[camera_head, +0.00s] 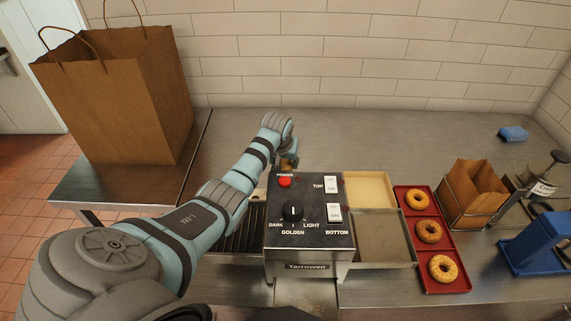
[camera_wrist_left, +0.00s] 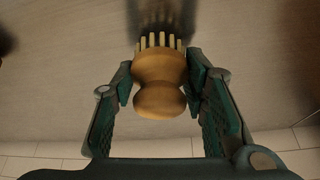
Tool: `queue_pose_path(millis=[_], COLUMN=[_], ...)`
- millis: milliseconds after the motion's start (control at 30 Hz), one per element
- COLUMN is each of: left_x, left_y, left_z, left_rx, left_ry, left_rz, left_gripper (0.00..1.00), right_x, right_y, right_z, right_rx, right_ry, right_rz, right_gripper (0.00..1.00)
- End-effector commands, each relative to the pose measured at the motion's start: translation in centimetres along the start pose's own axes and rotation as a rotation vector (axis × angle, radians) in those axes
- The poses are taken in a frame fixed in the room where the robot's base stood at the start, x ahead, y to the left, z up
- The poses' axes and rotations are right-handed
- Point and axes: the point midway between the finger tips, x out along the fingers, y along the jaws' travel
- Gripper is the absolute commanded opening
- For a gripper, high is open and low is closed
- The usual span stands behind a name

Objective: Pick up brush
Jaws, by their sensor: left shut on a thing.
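The brush (camera_wrist_left: 160,80) has a rounded wooden handle and pale bristles. In the left wrist view it sits between the two dark green fingers of my left gripper (camera_wrist_left: 163,88), which is shut on its handle. The bristles point toward the metal counter, and a shadow lies beyond them. I cannot tell whether the bristles touch the counter. In the head view my left gripper (camera_head: 288,162) is behind the toaster, and only a small brown part of the brush (camera_head: 289,164) shows there. My right gripper is in neither view.
The toaster (camera_head: 306,225) with its red button stands in front of my left gripper. A red tray (camera_head: 410,207) with bagels, a rack of paper bags (camera_head: 476,190) and a blue device (camera_head: 535,245) are to the right. A large paper bag (camera_head: 120,90) stands left. The back counter (camera_head: 400,135) is mostly clear.

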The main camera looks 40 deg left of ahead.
Motion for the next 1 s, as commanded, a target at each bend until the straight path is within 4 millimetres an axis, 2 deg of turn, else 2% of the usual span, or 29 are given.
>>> queue_pose_path(millis=[167, 400, 500, 600, 733, 967, 1000], left_x=[-3.5, -11.8, -14.5, -16.4, -17.5, -17.6, -17.6], left_y=[0.0, 0.0, 0.0, 0.0, 0.0, 0.0, 0.0], left_z=[-1.7, -5.4, -6.6, -7.4, -7.8, -7.9, -7.9], left_rx=[-0.001, -0.001, -0.001, -0.002, -0.001, 0.0, 0.0], left_ry=[0.006, 0.007, 0.004, 0.002, 0.0, -0.001, -0.001], left_rz=[0.001, 0.002, 0.001, 0.001, -0.001, -0.001, -0.001], left_gripper=[0.12, 0.12, 0.12, 0.12, 0.12, 0.12, 0.33], right_x=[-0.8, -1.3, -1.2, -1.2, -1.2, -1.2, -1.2], right_y=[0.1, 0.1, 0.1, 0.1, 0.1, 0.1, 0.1], right_z=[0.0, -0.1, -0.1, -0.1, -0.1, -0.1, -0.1], right_rx=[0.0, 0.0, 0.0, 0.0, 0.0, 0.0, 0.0], right_ry=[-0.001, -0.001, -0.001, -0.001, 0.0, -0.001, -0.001], right_rz=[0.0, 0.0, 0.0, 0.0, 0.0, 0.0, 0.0], right_gripper=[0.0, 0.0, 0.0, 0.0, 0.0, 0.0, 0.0])
